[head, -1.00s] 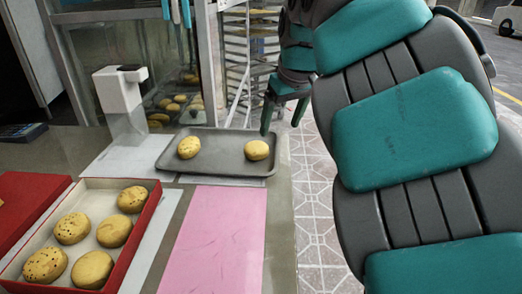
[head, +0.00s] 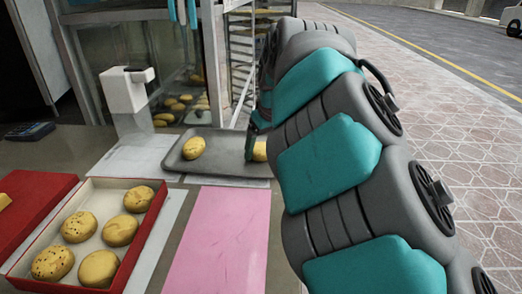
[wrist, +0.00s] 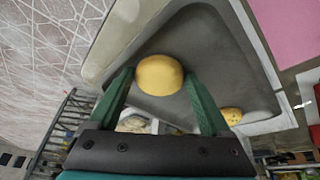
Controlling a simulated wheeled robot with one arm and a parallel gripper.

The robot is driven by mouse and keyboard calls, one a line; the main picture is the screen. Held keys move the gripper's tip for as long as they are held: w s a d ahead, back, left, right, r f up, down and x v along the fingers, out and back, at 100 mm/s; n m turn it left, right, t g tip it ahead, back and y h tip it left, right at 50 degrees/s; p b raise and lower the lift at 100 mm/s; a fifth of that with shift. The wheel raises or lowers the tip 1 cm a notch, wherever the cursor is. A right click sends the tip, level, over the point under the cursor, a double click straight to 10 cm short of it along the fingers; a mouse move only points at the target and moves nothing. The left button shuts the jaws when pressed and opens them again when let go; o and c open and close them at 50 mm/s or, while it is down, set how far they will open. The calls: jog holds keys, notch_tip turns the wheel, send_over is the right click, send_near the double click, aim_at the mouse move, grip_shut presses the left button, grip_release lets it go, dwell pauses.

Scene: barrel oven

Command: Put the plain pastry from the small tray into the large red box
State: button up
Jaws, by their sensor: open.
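The plain pastry (head: 260,151) sits at the right end of the small grey tray (head: 222,165), partly hidden by my arm. A speckled pastry (head: 194,147) lies at the tray's left. In the wrist view the plain pastry (wrist: 160,75) shows between the open fingertips of my gripper (wrist: 159,80). I cannot tell whether they touch it. In the head view, one finger of my gripper (head: 251,142) shows just left of the plain pastry. The large red box (head: 145,238) stands open at lower left, with several pastries inside, some speckled.
A pink sheet (head: 220,235) lies on the counter between box and arm. A white dispenser-like stand (head: 124,92) is behind the box. A glass cabinet (head: 165,60) and a rack (head: 250,50) stand behind the tray. The red lid (head: 35,205) lies left of the box.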

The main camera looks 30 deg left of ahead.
jog(key=c, duration=1)
jog(key=shift+c, duration=0.2)
jog(key=shift+r, duration=0.2)
